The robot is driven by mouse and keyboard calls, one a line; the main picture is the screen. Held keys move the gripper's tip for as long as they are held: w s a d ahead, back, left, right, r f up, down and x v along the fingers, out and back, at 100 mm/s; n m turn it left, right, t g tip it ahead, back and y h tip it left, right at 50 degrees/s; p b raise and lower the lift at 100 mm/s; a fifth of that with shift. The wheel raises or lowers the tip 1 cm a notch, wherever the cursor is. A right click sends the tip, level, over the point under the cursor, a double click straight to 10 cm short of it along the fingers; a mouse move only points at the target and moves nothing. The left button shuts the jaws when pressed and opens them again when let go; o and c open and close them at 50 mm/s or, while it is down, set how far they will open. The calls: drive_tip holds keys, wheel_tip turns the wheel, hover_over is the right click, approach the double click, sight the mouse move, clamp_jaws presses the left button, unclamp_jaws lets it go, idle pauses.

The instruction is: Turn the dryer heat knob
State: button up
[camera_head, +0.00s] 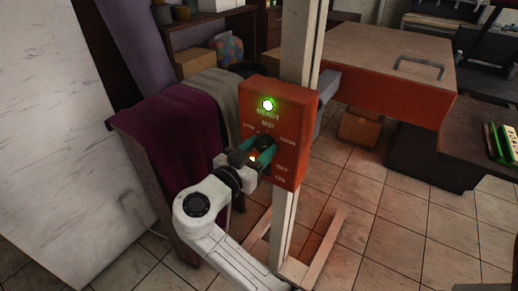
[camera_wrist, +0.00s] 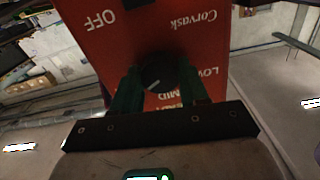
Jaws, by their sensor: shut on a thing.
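The dryer's red control box (camera_head: 285,125) is mounted on a pale upright post in the head view. A green light (camera_head: 267,104) glows near its top, above a label reading READY. The dark round heat knob (camera_head: 265,140) sits among the LOW, MID and HIGH labels; it also shows in the wrist view (camera_wrist: 158,69), with a short pale mark on its face. My gripper (camera_head: 259,150) is shut on the knob, its teal fingers on either side of it in the wrist view (camera_wrist: 157,84). The fingers hide the knob's sides. A small orange light shows by the fingers.
The dryer's flat brown-topped head (camera_head: 375,55) with red-orange sides extends right from the post (camera_head: 298,40). Purple cloth (camera_head: 175,140) and grey cloth hang over a rack left of the box. Cardboard boxes (camera_head: 358,128) lie behind. Tiled floor is open at the lower right.

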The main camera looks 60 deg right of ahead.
drive_tip(key=shift+c, duration=0.6)
drive_tip(key=shift+n, duration=0.3)
drive_tip(key=n+p, duration=0.1)
drive_tip(key=n, duration=0.4)
drive_tip(key=shift+r+n, duration=0.15)
drive_tip(key=shift+n, duration=0.15)
drive_tip(key=n+p, duration=0.2)
drive_tip(key=n, duration=0.1)
drive_tip(key=shift+n+p, duration=0.65)
drive_tip(key=shift+n, duration=0.55)
drive_tip(key=o, duration=1.1)
drive_tip(key=shift+c, duration=0.2)
